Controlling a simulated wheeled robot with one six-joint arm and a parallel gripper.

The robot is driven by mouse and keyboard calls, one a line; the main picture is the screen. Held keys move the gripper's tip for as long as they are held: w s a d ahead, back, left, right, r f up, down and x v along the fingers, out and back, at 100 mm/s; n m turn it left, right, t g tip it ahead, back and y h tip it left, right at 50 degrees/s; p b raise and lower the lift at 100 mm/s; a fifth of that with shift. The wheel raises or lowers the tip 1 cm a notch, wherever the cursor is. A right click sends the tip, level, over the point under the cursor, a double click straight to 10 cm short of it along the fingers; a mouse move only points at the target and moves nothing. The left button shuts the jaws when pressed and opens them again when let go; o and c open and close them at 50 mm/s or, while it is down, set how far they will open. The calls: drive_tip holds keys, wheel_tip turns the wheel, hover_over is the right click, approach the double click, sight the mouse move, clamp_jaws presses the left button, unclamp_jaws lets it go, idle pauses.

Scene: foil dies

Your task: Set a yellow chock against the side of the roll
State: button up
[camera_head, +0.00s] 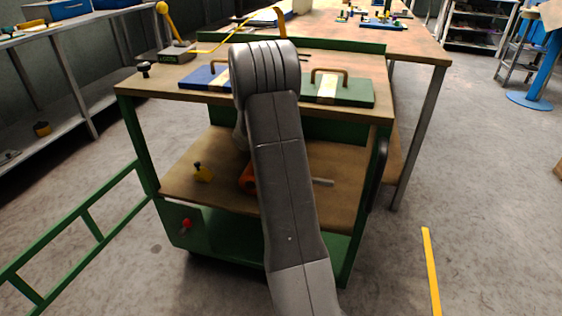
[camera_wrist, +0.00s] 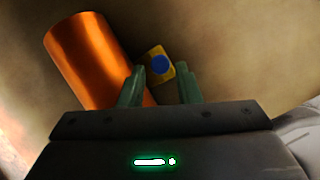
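In the wrist view, the copper-orange roll (camera_wrist: 90,55) lies at the left, slanting down toward my gripper. Close to its right side is a small yellow chock (camera_wrist: 159,63) with a round blue top, turned at an angle. My gripper (camera_wrist: 160,73) is open, its two green fingers apart, with the chock between and just past the fingertips. I cannot tell whether a finger touches it. In the head view, the roll (camera_head: 247,178) shows partly beside my arm on the cart's middle shelf; my gripper is hidden.
The green cart's top (camera_head: 300,70) carries a blue plate (camera_head: 203,78) and a green plate (camera_head: 350,92) with handles. A grey rod (camera_head: 322,182) shows right of my arm on the middle shelf.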

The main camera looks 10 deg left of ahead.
drive_tip(key=s+a+b, duration=0.3)
drive_tip(key=s, duration=0.8)
drive_tip(key=shift+s+a+r, duration=0.2)
drive_tip(key=shift+s+r, duration=0.15)
drive_tip(key=shift+s, duration=0.05)
drive_tip(key=shift+a, duration=0.15)
